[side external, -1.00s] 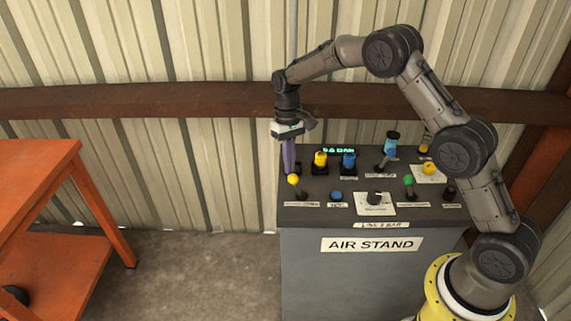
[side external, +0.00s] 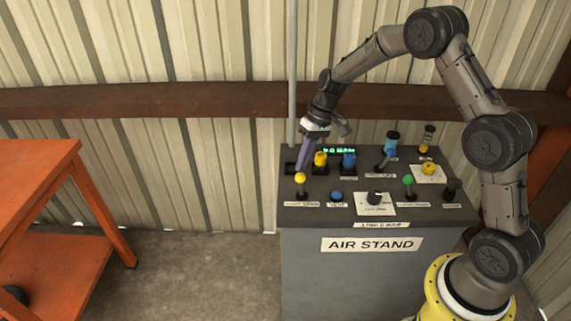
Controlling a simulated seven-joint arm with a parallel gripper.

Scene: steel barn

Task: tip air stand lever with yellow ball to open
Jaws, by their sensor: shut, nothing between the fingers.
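The air stand (side external: 335,270) is a grey cabinet with a dark, sloped control top. The lever with the yellow ball (side external: 300,179) stands at the front left of that top, over a white label. My gripper (side external: 301,168) has purple fingers, shut and empty. It slants down to the left, its tips right behind the yellow ball in the picture. I cannot tell whether the tips touch the ball or the lever.
Close by are a yellow knob (side external: 320,160), a blue knob (side external: 349,161) and a blue button (side external: 336,197). A dial (side external: 376,197) and a green-ball lever (side external: 408,181) are farther right. An orange table (side external: 35,180) stands at the left, with open floor between.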

